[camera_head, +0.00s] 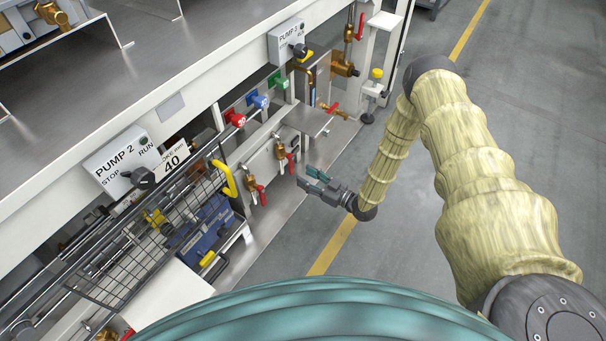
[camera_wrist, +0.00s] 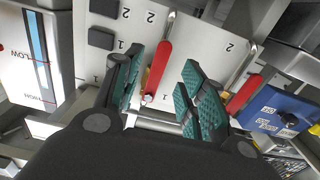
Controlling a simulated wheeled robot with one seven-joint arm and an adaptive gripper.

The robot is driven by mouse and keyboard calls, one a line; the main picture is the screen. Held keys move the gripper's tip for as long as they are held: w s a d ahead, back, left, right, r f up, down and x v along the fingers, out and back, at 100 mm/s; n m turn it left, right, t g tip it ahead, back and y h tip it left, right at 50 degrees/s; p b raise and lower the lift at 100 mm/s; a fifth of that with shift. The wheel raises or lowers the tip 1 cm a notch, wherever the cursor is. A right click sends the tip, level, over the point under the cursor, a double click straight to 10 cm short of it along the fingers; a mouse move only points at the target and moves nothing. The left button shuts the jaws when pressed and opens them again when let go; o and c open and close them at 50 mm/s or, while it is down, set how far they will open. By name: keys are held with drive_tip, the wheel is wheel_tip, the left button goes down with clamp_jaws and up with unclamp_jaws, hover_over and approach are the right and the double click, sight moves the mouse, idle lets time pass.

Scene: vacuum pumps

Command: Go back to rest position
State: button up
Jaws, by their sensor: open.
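My gripper (camera_head: 312,180) is at the end of my bent arm, in front of the pump bench in the head view. Its teal-padded fingers (camera_wrist: 172,92) are apart in the wrist view, with nothing held between them. A red valve handle (camera_wrist: 158,68) shows beyond the gap between the fingers, nearer the left finger. A second red handle (camera_wrist: 244,93) lies to the right of the right finger. I cannot tell whether a finger touches either handle.
The PUMP 2 box (camera_head: 122,160) and PUMP 3 box (camera_head: 289,42) sit on the bench front. A wire basket (camera_head: 150,240) with a yellow handle (camera_head: 228,180) juts out at left. Open grey floor (camera_head: 540,110) with a yellow line lies to the right.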

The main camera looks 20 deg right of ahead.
drive_tip(key=shift+s+d, duration=0.25)
drive_tip(key=shift+s, duration=0.15)
drive_tip(key=s+a+f+m+g+h+p, duration=0.1)
drive_tip(key=s+a+f+m+g+h, duration=0.2)
drive_tip(key=s, duration=0.6)
drive_tip(key=s+a+f+m+g+h, duration=0.1)
drive_tip(key=s+a+m+g+h, duration=0.2)
drive_tip(key=s, duration=0.6)
drive_tip(key=s+d+r+m+g+h, duration=0.1)
drive_tip(key=s+d+r+g+h, duration=0.15)
drive_tip(key=s, duration=0.45)
drive_tip(key=s+d+r+g+h+p, duration=0.1)
drive_tip(key=s+g, duration=0.2)
drive_tip(key=s, duration=0.4)
drive_tip(key=s+d+r+m+g+h, duration=0.1)
drive_tip(key=s+d+r+g+h, duration=0.15)
drive_tip(key=s, duration=0.45)
wheel_tip(320, 180, up, 38)
drive_tip(key=a+y+p, duration=0.1)
drive_tip(key=p, duration=3.7)
